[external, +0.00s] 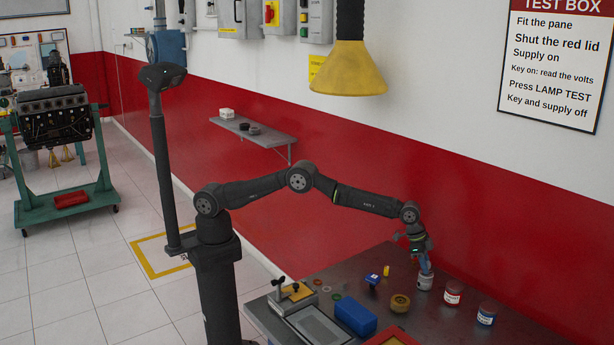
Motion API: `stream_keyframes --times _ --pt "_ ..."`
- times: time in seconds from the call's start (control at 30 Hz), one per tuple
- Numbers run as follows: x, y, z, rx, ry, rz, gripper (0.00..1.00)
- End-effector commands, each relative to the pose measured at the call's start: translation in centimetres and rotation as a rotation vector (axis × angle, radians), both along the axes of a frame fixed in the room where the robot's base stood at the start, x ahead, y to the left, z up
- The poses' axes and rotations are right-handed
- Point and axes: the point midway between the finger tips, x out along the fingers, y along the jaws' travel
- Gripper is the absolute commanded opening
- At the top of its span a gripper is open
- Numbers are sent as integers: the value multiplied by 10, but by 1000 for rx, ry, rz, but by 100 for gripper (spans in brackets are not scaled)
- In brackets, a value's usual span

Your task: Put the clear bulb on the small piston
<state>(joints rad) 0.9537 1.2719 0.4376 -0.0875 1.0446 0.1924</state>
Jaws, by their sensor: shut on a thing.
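My gripper (421,262) points down over the right part of the dark bench. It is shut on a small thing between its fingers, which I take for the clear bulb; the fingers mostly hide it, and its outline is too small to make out. A short pale grey cylinder, which looks like the small piston (425,283), stands upright on the bench directly below the fingers. The held thing is at or just above the top of this cylinder; I cannot tell whether they touch.
Jars with red (453,292) and blue (487,314) labels stand right of the cylinder. A brown-yellow round part (400,303), a blue box (356,316), a small blue piece (373,280) and a yellow piece (386,270) lie to the left.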

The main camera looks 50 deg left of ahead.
Motion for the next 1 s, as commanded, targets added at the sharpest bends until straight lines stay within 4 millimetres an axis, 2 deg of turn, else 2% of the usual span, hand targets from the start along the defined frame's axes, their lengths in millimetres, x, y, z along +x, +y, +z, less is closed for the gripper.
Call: stream_keyframes --times 0.27,0.3,0.4,0.77,0.87,1.0 --pt "0 0 -2 0 0 0 1" --pt "0 0 -3 -1 0 0 26" --pt "0 0 -2 -1 0 0 44" --pt "0 0 3 -1 0 0 44" --pt "-1 3 11 -1 0 0 44" --pt "-5 11 33 -2 -2 0 44"
